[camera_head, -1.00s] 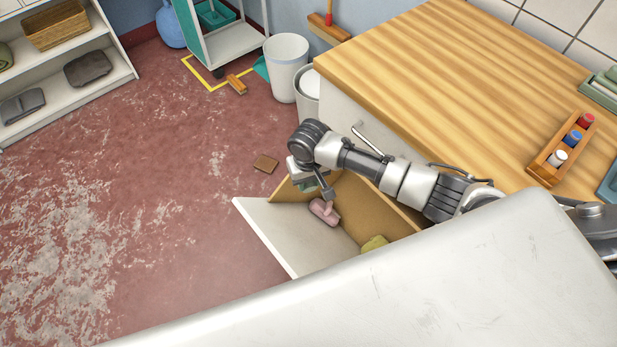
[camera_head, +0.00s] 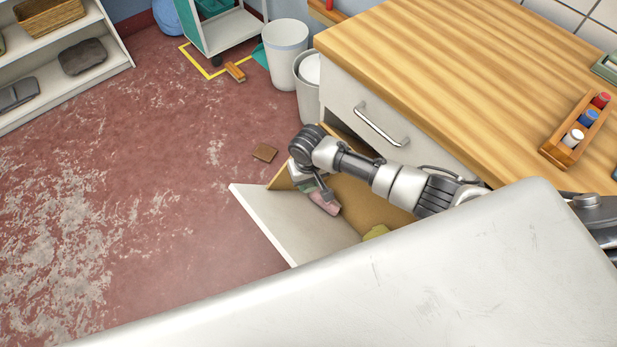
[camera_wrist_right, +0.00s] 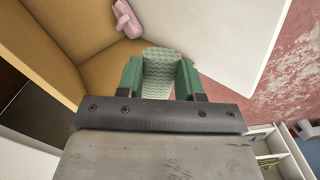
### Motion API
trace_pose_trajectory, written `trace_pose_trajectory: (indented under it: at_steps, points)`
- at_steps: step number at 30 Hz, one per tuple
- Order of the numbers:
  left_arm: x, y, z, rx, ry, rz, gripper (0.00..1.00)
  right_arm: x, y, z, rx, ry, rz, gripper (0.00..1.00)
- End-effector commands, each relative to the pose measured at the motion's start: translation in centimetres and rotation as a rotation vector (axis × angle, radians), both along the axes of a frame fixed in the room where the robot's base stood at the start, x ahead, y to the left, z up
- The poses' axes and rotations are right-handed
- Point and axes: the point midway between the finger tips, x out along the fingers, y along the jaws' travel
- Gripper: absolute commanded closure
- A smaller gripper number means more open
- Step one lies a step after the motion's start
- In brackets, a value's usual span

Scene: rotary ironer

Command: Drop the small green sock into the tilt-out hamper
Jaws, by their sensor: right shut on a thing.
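The tilt-out hamper (camera_head: 262,222) hangs open below the wooden counter, with a white front panel and tan inner walls. It also shows in the right wrist view (camera_wrist_right: 225,35). My right gripper (camera_head: 312,186) is over the hamper's opening, near its far end. In the right wrist view my right gripper (camera_wrist_right: 160,82) is shut on the small green sock (camera_wrist_right: 160,62), pale green and textured, which sticks out past the green fingers toward the hamper's inside. A pink item (camera_head: 326,204) and a yellow-green cloth (camera_head: 375,232) lie in the hamper. My left gripper is not in view.
The wooden counter (camera_head: 430,70) with a drawer handle (camera_head: 380,125) stands right behind the arm. White bins (camera_head: 285,55) stand beyond it. A brown square (camera_head: 265,152) lies on the red floor left of the hamper. The floor at left is largely clear.

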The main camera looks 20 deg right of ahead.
Motion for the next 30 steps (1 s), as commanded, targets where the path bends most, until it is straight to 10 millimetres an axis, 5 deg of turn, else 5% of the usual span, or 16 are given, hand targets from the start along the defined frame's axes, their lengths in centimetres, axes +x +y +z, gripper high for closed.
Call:
trace_pose_trajectory:
  at_steps: [13, 14, 19, 30]
  points:
    - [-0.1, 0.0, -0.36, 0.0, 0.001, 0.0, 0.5, -0.01, 0.03, -0.62, 0.0, 0.0, 0.0, 0.85]
    - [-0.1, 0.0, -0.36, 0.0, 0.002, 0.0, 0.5, -0.01, 0.03, -0.62, 0.0, 0.0, 0.0, 0.62]
    - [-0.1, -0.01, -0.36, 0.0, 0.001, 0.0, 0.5, -0.01, 0.02, -0.61, 0.0, 0.0, 0.0, 0.36]
    - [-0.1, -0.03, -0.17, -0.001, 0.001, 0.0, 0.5, 0.02, 0.03, 0.02, 0.001, -0.001, 0.0, 0.34]
